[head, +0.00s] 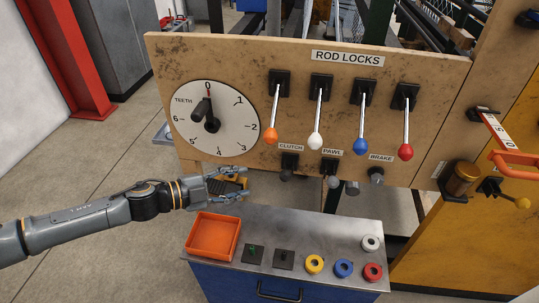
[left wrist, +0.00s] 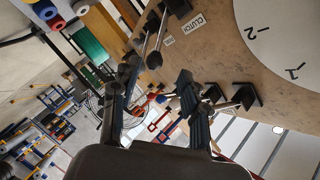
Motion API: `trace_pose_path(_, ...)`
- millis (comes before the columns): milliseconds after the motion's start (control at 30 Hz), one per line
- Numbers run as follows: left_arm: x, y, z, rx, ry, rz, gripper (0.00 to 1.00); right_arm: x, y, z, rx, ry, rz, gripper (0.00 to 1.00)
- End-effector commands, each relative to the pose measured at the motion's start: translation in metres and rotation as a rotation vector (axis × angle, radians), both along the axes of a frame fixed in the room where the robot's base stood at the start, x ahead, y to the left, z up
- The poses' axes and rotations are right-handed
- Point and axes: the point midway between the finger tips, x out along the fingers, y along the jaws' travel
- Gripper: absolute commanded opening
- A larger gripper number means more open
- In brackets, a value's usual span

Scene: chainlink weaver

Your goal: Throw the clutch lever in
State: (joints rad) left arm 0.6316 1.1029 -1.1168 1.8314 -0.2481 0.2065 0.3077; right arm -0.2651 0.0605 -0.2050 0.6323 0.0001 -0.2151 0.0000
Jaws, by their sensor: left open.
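The clutch lever (head: 287,170) is a short grey-knobbed lever on a black bracket, below the CLUTCH label (head: 291,146) on the tan panel. In the left wrist view, a dark-knobbed lever that looks like the clutch lever (left wrist: 154,60) hangs near the CLUTCH label (left wrist: 194,22). My left gripper (head: 245,183) is open and empty, left of the clutch lever and slightly lower, with a gap between them. Its two dark fingers (left wrist: 156,84) stand apart in the left wrist view, with the knob seen beyond them. My right gripper is not in view.
The pawl (head: 331,178) and brake (head: 376,176) levers sit to the right. Rod lock levers with coloured knobs (head: 315,141) hang above. A TEETH dial (head: 185,125) is to the left. Below stands a bench with an orange tray (head: 191,238) and several coloured rings.

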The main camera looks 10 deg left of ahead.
Motion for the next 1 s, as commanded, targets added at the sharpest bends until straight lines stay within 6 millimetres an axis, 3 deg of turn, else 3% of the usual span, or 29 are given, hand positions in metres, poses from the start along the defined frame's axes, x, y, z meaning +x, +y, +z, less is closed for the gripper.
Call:
trace_pose_path(233,0.013,-0.022,0.000,-0.002,-0.003,-0.009,0.45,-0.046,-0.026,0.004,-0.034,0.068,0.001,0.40)
trace_pose_path(367,0.030,-0.044,-0.007,-0.003,-0.003,-0.010,0.45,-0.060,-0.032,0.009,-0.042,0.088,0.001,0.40)
trace_pose_path(467,0.043,-0.061,-0.012,-0.003,-0.003,-0.007,0.45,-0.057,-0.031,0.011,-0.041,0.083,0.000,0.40)
trace_pose_path(733,0.071,-0.096,-0.024,-0.002,-0.003,-0.007,0.45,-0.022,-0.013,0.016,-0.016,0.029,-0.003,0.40)
trace_pose_path(1000,0.080,-0.107,-0.029,0.001,-0.002,-0.005,0.45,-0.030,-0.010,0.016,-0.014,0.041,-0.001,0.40)
